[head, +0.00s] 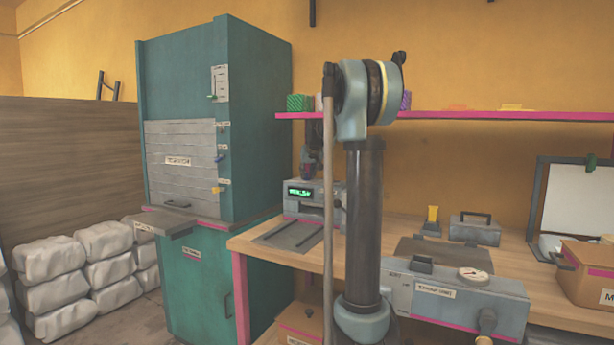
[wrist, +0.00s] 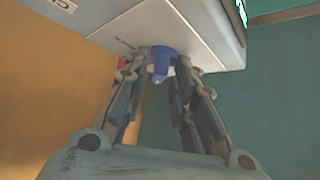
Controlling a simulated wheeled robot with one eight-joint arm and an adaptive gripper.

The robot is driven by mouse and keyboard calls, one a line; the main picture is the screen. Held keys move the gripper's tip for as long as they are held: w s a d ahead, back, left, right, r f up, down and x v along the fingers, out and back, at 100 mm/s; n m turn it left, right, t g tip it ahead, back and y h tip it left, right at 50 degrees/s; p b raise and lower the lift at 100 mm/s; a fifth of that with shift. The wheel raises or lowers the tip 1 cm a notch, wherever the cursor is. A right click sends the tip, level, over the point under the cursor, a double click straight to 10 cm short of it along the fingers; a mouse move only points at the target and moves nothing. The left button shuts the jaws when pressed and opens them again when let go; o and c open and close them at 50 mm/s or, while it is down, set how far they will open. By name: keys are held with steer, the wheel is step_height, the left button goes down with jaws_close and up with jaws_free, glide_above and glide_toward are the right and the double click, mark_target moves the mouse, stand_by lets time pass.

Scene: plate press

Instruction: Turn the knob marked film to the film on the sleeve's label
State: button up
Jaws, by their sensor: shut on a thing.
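A blue knob (wrist: 161,53) sits on the pale face of a grey device (wrist: 95,18) in the wrist view. My gripper (wrist: 160,76) is shut on this knob, one finger on each side. Small dark lettering stands beside the knob, too blurred to read surely; I cannot tell where the knob points. In the head view the device (head: 300,205) stands on the bench with a lit green display. My gripper (head: 312,165) shows dark there, just above and behind the display, and the knob is hidden. I cannot make out a labelled sleeve.
A tall teal cabinet (head: 258,110) with a grey slatted front stands left of the bench (head: 255,245). A grey-blue machine with a gauge (head: 455,295) is at the front right, near a cardboard box (head: 590,278). A pink-edged shelf (head: 500,116) runs above.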

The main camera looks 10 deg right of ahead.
steer(key=shift+d+n+y, duration=0.2)
steer(key=shift+n+y, duration=0.6)
steer(key=shift+n, duration=0.2)
jaws_close()
steer(key=o, duration=0.7)
jaws_free()
steer(key=v, duration=1.1)
steer(key=shift+s+d+r, duration=0.1)
steer(key=shift+s+r, duration=0.05)
steer(key=shift+r, duration=0.2)
